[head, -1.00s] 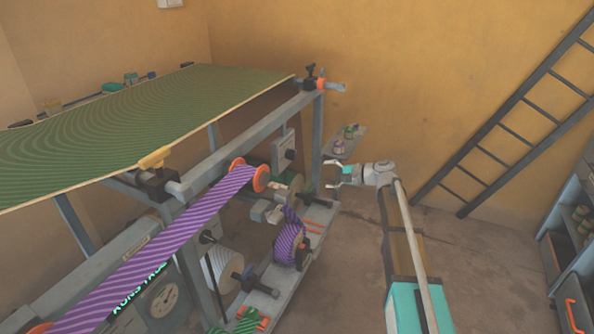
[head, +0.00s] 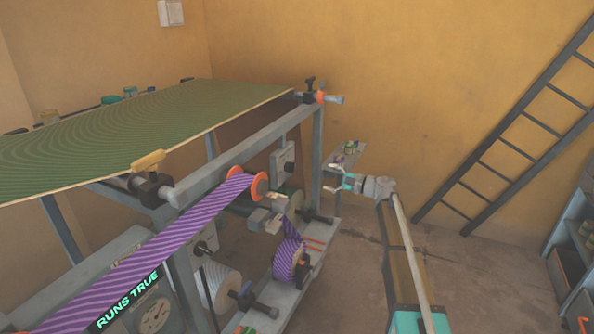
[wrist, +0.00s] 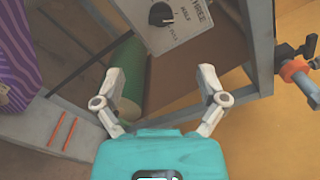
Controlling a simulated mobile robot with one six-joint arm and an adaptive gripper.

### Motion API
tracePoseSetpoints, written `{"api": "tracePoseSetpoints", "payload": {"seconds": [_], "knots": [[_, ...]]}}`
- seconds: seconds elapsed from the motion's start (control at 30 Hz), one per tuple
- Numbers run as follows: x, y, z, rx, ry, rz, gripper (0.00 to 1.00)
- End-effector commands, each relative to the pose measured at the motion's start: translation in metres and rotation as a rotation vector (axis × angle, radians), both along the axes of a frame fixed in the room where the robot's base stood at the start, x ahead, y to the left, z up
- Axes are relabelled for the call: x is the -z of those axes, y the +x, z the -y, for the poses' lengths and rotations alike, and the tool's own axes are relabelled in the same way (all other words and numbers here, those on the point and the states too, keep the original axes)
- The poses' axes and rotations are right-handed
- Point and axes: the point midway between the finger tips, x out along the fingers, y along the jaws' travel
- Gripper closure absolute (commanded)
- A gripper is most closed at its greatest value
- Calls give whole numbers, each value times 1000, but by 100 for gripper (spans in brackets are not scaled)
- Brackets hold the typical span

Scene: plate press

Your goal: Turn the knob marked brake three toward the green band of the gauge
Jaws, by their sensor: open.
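The knob (wrist: 160,14) is black and round, on a grey panel (wrist: 185,38) at the top of the wrist view. The panel's lettering reads "THREE", with "HALF" and another word by the knob; the rest is cut off. In the head view the panel (head: 277,166) hangs on the press frame with its dark knob (head: 290,155). A round dial gauge (head: 152,317) with a needle shows at the lower left; its green band cannot be made out. My gripper (wrist: 158,72) is open and empty, apart from the knob and below it in the wrist view. In the head view my gripper (head: 333,179) is right of the panel.
A frame post (head: 317,150) stands between the panel and my gripper. A purple striped roll (head: 288,258) and a lower shelf (head: 318,250) lie below. Floor to the right is clear before the ladder (head: 520,130).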

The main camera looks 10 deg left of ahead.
Motion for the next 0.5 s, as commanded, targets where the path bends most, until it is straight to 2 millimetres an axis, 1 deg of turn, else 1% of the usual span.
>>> {"api": "tracePoseSetpoints", "payload": {"seconds": [0.17, 0.27, 0.5], "knots": [[0, 5, -12, -1, 0, 0, 9], [0, 9, -23, -1, 0, 0, 9], [0, 21, -56, -3, -1, 0, 9]]}}
